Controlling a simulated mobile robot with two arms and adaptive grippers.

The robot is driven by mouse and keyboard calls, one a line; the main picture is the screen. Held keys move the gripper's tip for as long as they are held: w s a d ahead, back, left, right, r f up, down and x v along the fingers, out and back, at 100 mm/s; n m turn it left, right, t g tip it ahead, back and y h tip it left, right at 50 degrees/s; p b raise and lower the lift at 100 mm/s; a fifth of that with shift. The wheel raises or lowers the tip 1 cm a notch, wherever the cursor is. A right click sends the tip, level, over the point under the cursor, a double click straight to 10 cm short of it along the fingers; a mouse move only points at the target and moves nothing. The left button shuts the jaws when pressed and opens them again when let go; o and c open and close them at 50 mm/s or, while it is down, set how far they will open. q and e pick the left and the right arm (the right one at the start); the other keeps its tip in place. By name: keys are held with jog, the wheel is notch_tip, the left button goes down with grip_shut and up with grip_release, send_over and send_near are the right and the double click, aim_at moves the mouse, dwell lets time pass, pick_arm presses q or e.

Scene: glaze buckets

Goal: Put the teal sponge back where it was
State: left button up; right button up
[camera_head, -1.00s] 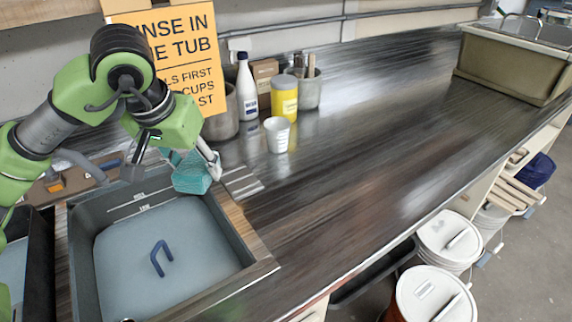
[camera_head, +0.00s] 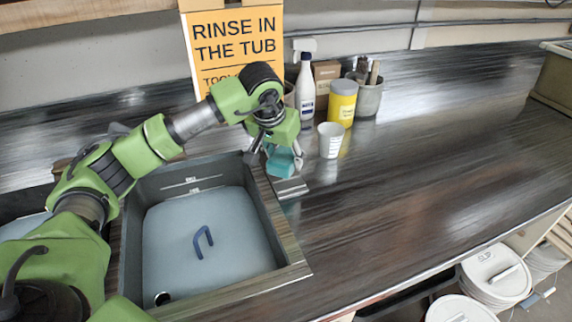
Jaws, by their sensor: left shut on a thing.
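The teal sponge (camera_head: 281,165) is held in my left gripper (camera_head: 275,156), whose jaws are shut on it. The sponge is at the back right corner of the tub (camera_head: 262,215), just behind a small grey slatted plate (camera_head: 291,188) on the counter. I cannot tell whether the sponge touches the plate or hangs a little above it. The gripper and wrist hide part of the sponge's top. My right gripper is not in view.
A white measuring cup (camera_head: 330,141) stands close to the right of the sponge. Behind it are a spray bottle (camera_head: 307,92), a yellow jar (camera_head: 341,106) and a grey pot (camera_head: 368,98). An orange sign (camera_head: 236,42) stands behind my arm. The counter (camera_head: 440,150) is clear to the right.

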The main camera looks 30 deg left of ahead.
pick_arm(q)
jog(key=shift+w+f, duration=0.2)
jog(key=shift+f, duration=0.1)
jog(key=f, duration=0.1)
jog(key=f+p, duration=0.1)
jog(key=f, duration=0.1)
jog(key=shift+w+f+p, duration=0.1)
jog(key=shift+w+p, duration=0.15)
jog(key=shift+p, duration=0.05)
jog(key=shift+f, duration=0.2)
jog(key=shift+f+b, duration=0.25)
jog(key=shift+b, duration=0.05)
jog(key=o, duration=1)
jog(key=shift+r, duration=0.1)
